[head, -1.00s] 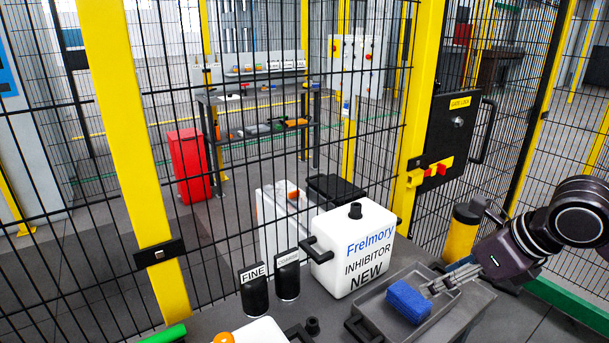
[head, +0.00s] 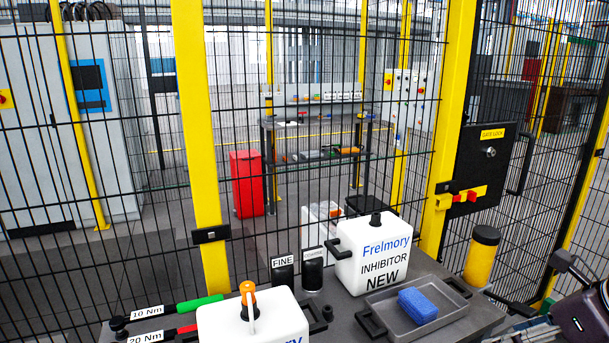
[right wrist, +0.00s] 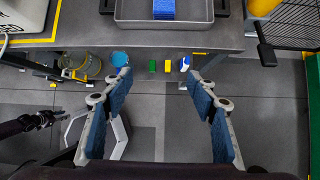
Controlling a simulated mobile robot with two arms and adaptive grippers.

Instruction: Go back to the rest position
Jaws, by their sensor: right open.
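My right gripper (right wrist: 160,82) is open and empty in the right wrist view, its two blue-padded fingers wide apart over the floor in front of the bench edge. In the head view only part of my right arm shows at the lower right corner, beside the bench. A dark arm end at the left of the right wrist view looks like my left gripper (right wrist: 45,118); its jaws are too small to read. It is not in the head view. A blue sponge (head: 417,305) lies in the grey tray (head: 458,305), clear of my right gripper.
The bench (head: 345,320) holds a white inhibitor canister (head: 374,255), FINE (head: 283,272) and COARSE (head: 312,272) holders, another white container (head: 235,322) and torque wrenches (head: 190,305). Small items lie on the floor below.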

